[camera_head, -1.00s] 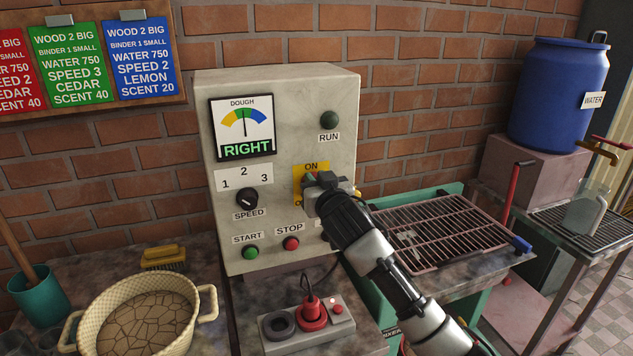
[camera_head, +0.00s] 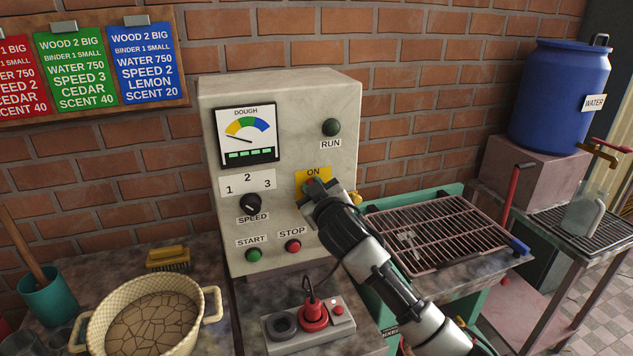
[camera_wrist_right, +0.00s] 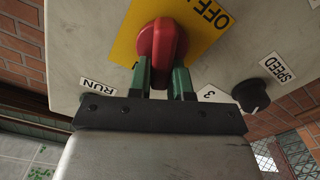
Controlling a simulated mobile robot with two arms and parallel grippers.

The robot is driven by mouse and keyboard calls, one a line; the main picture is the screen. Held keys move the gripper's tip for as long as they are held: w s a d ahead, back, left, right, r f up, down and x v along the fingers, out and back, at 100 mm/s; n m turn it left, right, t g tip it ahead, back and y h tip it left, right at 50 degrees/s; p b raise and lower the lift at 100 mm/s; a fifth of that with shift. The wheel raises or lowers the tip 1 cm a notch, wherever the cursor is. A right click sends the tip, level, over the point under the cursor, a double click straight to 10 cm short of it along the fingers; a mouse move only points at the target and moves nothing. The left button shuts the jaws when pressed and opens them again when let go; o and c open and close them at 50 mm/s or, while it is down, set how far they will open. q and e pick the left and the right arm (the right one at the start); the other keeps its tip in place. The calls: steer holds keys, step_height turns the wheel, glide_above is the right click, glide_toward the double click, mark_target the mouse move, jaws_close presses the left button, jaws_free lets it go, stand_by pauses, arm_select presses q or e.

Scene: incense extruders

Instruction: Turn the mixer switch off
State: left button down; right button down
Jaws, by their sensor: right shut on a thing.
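The mixer switch is a red rotary knob (camera_wrist_right: 160,55) on a yellow plate (camera_wrist_right: 205,20) of the grey control box (camera_head: 285,100). In the right wrist view its OFF label shows, and the knob lies between my green fingers. My right gripper (camera_wrist_right: 165,78) is shut on the knob. In the head view the right gripper (camera_head: 312,188) covers most of the switch, and only the ON label shows above it. The dough dial (camera_head: 247,135) has its needle at the left, with green bars below. The RUN lamp (camera_head: 331,127) looks dark green. My left gripper is not in view.
The speed knob (camera_head: 251,204), green START button (camera_head: 254,255) and red STOP button (camera_head: 293,246) sit near the switch. A basket (camera_head: 105,318) is at the left and a rack (camera_head: 445,230) at the right.

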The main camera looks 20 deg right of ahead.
steer(key=n+p, duration=0.1)
steer(key=n, duration=0.1)
steer(key=n+p, duration=0.1)
steer(key=n, duration=0.1)
steer(key=n+p, duration=0.1)
steer(key=n, duration=0.1)
steer(key=shift+a+f+n, duration=0.3)
steer(key=shift+a, duration=0.1)
steer(key=shift+a+f+n+p, duration=0.1)
steer(key=shift+f+n+p, duration=0.2)
steer(key=shift+n, duration=0.7)
steer(key=shift+f+n+p, duration=0.1)
steer(key=shift+n+p, duration=0.25)
steer(key=shift+n, duration=0.65)
steer(key=shift+a+f+n+p, duration=0.1)
steer(key=shift+f+n+p, duration=0.2)
steer(key=shift+n, duration=0.7)
steer(key=c, duration=1)
jaws_free()
steer(key=shift+r, duration=0.1)
steer(key=shift+c, duration=0.2)
steer(key=s+b, duration=0.2)
steer(key=s, duration=0.9)
steer(key=shift+d, duration=0.25)
